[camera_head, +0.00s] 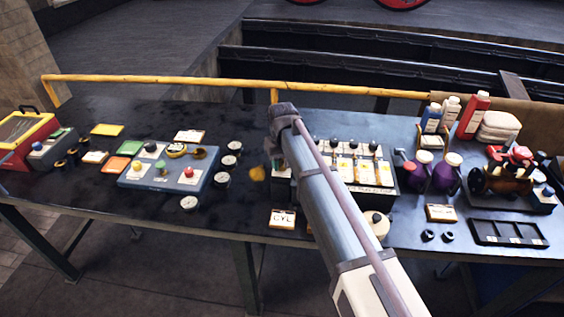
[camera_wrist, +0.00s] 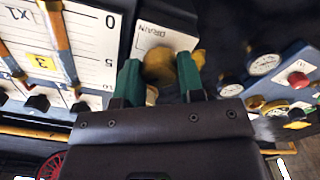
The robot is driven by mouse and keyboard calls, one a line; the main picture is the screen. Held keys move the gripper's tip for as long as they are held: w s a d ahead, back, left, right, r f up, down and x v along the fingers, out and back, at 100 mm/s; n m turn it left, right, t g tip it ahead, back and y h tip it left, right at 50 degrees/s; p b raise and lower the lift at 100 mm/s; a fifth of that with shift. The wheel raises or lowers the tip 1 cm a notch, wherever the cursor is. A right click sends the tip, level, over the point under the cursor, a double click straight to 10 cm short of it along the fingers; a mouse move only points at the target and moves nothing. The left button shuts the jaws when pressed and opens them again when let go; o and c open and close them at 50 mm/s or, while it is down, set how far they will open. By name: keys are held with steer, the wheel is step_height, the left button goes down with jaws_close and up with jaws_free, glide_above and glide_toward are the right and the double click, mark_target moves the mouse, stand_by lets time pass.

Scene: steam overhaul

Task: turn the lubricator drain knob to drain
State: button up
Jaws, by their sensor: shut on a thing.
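The brass-yellow drain knob (camera_wrist: 158,63) sits beside a white card marked DRAIN (camera_wrist: 165,34) in the wrist view. My gripper (camera_wrist: 158,78) has its two green fingers on either side of the knob and is shut on it. Part of the knob is hidden behind the fingers. In the head view a brass-yellow part (camera_head: 257,173) shows just left of the lubricator box (camera_head: 384,204), and my arm hides much of that area. The exact angle of the knob is hard to read.
A grey-blue panel (camera_head: 205,186) with colored knobs and several round gauges (camera_head: 222,180) lies to the left. Purple oil cans (camera_head: 446,172) and bottles (camera_head: 473,115) stand to the right. A yellow rail (camera_head: 170,79) runs along the back edge.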

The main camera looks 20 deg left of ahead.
mark_target(282, 163)
steer(key=m, duration=0.3)
steer(key=shift+m, duration=2.3)
steer(key=o, duration=0.9)
step_height(282, 163, up, 11)
steer(key=p, duration=1)
steer(key=shift+f+p, duration=0.15)
steer(key=shift+p, duration=0.25)
